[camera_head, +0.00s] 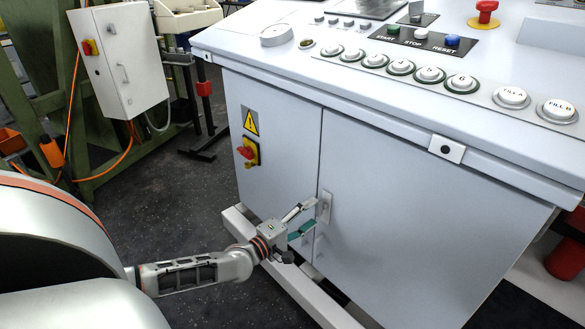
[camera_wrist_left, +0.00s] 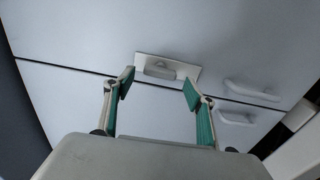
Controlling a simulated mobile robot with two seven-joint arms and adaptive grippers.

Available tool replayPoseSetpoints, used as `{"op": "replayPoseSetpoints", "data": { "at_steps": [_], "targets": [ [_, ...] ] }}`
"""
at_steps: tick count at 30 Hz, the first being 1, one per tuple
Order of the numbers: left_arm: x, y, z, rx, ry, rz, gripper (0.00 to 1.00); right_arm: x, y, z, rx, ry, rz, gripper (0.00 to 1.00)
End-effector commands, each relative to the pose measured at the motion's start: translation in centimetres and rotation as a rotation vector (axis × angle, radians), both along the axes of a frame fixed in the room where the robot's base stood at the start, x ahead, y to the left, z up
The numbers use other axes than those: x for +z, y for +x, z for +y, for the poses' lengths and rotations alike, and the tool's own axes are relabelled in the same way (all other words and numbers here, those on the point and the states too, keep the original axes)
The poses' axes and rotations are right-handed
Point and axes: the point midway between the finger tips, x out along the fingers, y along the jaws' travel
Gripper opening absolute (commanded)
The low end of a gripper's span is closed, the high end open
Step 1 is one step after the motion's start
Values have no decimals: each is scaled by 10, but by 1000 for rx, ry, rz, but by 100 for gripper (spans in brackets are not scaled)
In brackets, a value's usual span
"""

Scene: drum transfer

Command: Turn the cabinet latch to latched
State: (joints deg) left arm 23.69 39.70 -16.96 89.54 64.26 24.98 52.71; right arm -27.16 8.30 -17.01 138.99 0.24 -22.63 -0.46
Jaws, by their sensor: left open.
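The cabinet latch is a small light-grey knob (camera_wrist_left: 160,70) on a pale plate at the door seam, in the left wrist view. It lies roughly along the seam. In the head view its plate (camera_head: 325,206) shows at the cabinet's door gap, partly behind a finger. My left gripper (camera_head: 307,215) is open and empty, just in front of the latch. In the left wrist view its green-padded fingertips (camera_wrist_left: 157,82) stand apart on either side of the knob, and contact cannot be made out. My right gripper is not in view.
Two white door handles (camera_wrist_left: 252,90) sit beside the latch along the seam. A red and yellow switch (camera_head: 247,152) is on the cabinet's left panel. The console top (camera_head: 300,70) with buttons overhangs above, and a pale rail (camera_head: 290,280) runs along the base.

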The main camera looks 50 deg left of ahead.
Motion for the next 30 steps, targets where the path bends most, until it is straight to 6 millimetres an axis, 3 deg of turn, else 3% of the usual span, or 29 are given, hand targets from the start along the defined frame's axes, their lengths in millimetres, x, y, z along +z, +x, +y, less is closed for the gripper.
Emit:
{"op": "replayPoseSetpoints", "data": {
  "at_steps": [6,12,18,30],
  "targets": [
    [-1,-41,1,-1,1,3,56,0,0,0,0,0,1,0],
    [0,-67,2,0,0,1,56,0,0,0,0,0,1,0],
    [0,-78,2,0,-1,0,56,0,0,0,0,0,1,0],
    [0,-79,2,0,-1,-1,56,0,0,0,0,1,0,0]
  ]
}}
